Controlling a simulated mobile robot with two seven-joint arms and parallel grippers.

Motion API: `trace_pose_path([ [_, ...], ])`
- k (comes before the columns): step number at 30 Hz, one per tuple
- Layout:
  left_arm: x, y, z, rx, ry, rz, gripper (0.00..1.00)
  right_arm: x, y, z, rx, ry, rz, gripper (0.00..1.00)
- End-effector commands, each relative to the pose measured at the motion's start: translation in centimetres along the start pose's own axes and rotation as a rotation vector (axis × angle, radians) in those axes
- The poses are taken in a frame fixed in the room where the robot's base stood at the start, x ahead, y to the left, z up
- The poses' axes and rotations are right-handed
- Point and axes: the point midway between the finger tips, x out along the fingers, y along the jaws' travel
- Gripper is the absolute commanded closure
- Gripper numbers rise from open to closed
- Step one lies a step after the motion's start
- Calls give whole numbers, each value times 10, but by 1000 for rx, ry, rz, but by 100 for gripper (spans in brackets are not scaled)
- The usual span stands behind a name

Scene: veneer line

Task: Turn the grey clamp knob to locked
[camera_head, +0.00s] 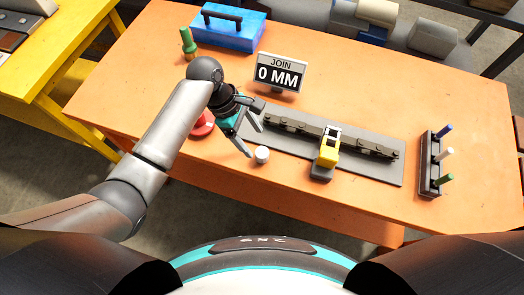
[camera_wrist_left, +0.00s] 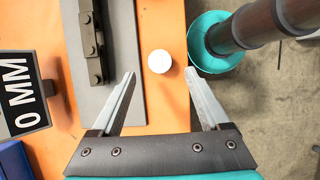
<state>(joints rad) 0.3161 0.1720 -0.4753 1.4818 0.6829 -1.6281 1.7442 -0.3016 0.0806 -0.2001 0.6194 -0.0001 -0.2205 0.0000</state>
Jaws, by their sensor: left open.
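A small pale grey round knob (camera_head: 261,155), which looks like the clamp knob, stands at the front left edge of the grey base plate (camera_head: 381,171). It also shows from above in the left wrist view (camera_wrist_left: 160,61), as a plain disc with no mark I can read. My left gripper (camera_head: 255,141) is open and empty, just to the left of and above the knob. In the left wrist view the fingertips (camera_wrist_left: 159,72) are spread wide, with the knob between and slightly beyond them. My right gripper is not in view.
A dark rail (camera_head: 370,148) with a yellow device (camera_head: 328,147) lies along the plate. A "JOIN 0 MM" sign (camera_head: 279,74) stands behind. A red round object (camera_head: 202,124) is partly behind my left arm. A peg rack (camera_head: 430,166) stands right; a blue toolbox (camera_head: 229,29) stands back left.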

Motion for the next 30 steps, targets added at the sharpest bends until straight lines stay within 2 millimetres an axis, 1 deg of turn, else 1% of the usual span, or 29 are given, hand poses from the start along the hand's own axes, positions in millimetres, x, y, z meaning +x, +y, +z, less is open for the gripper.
trace_pose_path([
  [1,14,-1,0,-1,-1,-4,21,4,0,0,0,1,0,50],
  [6,47,-1,0,0,0,-2,21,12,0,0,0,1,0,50],
  [9,60,0,-1,1,1,-1,21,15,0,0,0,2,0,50],
  [12,69,0,0,1,1,0,21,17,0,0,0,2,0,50],
  [16,74,0,0,1,1,0,21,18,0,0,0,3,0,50],
  [24,75,0,0,1,1,1,22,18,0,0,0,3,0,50],
  [30,75,0,0,1,1,1,45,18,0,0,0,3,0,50],
])
